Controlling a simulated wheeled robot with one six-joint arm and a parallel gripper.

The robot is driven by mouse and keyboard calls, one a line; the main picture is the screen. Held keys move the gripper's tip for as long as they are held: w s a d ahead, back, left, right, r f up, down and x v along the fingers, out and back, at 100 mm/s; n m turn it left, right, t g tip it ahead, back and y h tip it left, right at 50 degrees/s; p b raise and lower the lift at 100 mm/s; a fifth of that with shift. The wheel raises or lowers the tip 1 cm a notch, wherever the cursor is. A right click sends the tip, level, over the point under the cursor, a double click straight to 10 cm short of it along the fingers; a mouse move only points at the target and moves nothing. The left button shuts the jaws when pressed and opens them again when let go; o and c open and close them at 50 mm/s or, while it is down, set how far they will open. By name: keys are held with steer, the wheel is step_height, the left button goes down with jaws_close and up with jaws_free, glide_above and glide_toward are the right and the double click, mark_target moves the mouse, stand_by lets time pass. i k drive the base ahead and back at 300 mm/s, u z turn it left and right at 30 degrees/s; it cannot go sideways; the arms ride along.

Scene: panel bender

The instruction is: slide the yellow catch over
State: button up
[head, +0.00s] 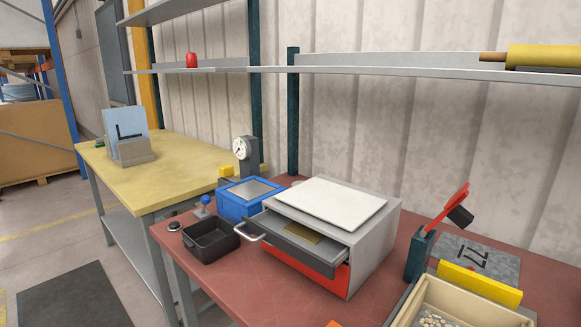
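Two yellow parts could be the catch, and I cannot tell which one is. One is a yellow bar (480,284) standing along the far side of a wooden bin (456,301) at the lower right. The other is a small yellow block (227,171) beside the dial gauge (241,149), behind a blue box. My gripper is not in view, so its state and place are hidden.
A grey drawer cabinet (377,235) stands on the red-brown bench (205,282) with its drawer (300,245) pulled partly out. A black bin (211,241) is left of it. A red lever on a dark post (419,256) stands right. A shelf (420,72) runs above.

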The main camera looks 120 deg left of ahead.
mark_target(226, 172)
steer(key=u, duration=3.9)
steer(key=k, duration=0.65)
steer(key=u, duration=0.6)
steer(key=i, duration=1.7)
steer(key=z, duration=0.8)
